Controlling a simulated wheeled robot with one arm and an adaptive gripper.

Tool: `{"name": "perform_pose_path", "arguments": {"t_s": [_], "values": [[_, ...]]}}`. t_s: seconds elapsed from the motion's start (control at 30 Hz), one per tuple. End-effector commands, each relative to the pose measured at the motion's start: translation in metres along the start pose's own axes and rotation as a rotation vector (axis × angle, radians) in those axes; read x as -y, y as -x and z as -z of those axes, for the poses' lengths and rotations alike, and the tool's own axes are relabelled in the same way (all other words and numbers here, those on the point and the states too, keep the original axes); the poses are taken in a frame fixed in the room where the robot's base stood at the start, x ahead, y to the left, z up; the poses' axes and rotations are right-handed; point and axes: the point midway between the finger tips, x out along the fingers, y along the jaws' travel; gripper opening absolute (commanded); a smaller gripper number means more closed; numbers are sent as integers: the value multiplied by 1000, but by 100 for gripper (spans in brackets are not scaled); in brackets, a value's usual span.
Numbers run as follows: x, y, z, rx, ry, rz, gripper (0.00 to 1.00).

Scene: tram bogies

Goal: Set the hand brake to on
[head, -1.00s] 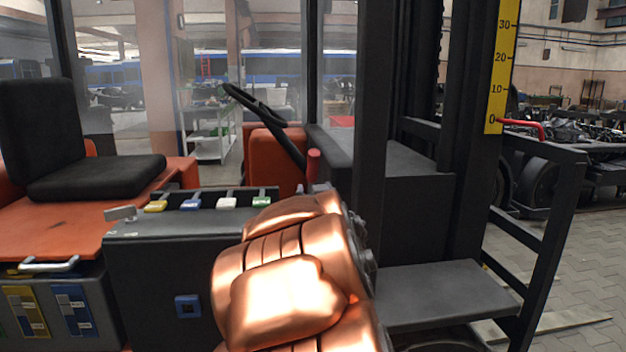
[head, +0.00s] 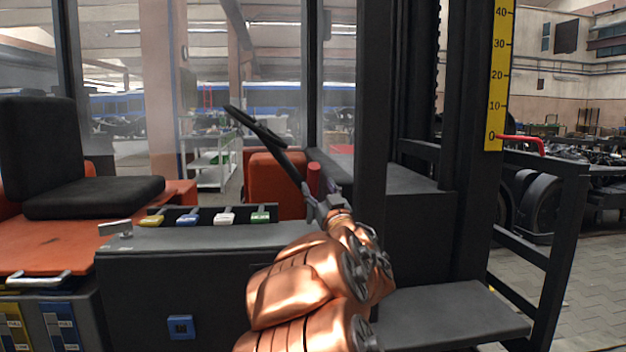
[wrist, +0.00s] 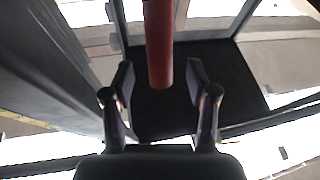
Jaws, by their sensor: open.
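A red upright handle (head: 314,180), which looks like the hand brake lever, stands in the forklift cab beside the steering wheel column. In the wrist view the red handle (wrist: 158,45) reaches down from the top between my two fingers. My gripper (wrist: 160,78) is open, with one finger on each side of the handle and a gap visible to both. In the head view my gripper (head: 318,205) is just below and in front of the handle, and my arm hides the lever's base. I see no on or off marking.
The steering wheel (head: 255,128) is left of the handle. A console (head: 180,240) with several coloured levers lies to the left, before the black seat (head: 95,190). A dark mast post (head: 375,150) stands close on the right.

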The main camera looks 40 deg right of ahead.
Motion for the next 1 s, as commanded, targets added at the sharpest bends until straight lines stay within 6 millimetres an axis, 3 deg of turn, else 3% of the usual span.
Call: {"name": "perform_pose_path", "arguments": {"t_s": [0.5, 0.87, 1.0], "values": [[0, -50, -1, 1, 1, 0, 58], [0, -53, -1, 2, 0, -2, 58], [0, -53, -1, 2, 0, -2, 43]]}}
